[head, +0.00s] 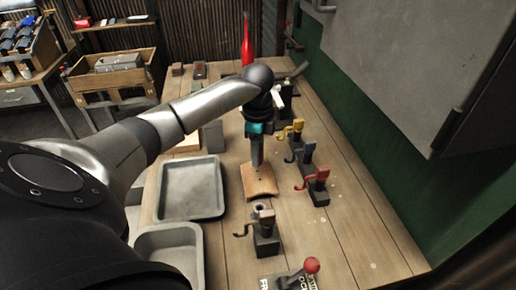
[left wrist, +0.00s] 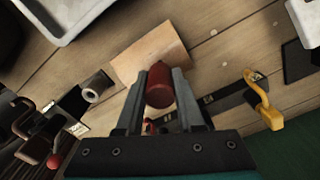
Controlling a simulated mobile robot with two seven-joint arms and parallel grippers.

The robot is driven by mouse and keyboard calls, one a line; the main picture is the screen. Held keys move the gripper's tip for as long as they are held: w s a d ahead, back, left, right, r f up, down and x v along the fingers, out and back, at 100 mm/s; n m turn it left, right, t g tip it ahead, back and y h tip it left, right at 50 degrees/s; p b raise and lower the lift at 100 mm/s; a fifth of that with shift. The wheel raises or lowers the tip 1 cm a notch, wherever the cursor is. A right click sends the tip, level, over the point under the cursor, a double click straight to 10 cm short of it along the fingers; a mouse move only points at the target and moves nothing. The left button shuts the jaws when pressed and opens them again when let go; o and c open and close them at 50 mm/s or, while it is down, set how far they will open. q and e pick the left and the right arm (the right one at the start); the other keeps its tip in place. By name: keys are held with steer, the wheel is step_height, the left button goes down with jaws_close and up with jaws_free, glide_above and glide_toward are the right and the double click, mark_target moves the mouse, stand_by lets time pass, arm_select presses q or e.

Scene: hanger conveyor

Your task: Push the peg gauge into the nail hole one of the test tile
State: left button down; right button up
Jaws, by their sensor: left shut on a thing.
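The test tile (head: 262,185) is a tan, slightly curved plate on the wooden bench. It also shows in the left wrist view (left wrist: 135,62), beyond my fingertips. My left gripper (head: 257,163) points down over the tile's far part. In the left wrist view, my left gripper (left wrist: 160,78) is shut on a dark red, round-ended piece, the peg gauge (left wrist: 160,90). The peg's lower end and nail hole one are hidden, so I cannot tell whether the peg touches the tile. My right gripper is not in view.
Two grey trays (head: 187,160) lie left of the tile. Stands with yellow, blue and red hooks (head: 318,186) line its right side. A dark block with a metal ring (head: 264,222) and a red-knobbed lever (head: 311,266) stand nearer.

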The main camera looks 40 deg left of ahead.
arm_select(q)
steer(key=shift+f+b, duration=0.55)
steer(key=shift+f, duration=1.05)
stand_by(2.1)
steer(key=c, duration=0.8)
jaws_free()
steer(key=shift+o, duration=0.5)
steer(key=o, duration=0.5)
step_height(320, 180, up, 15)
steer(key=shift+r+p, duration=0.1)
steer(key=shift+p, duration=0.35)
steer(key=shift+s, duration=0.1)
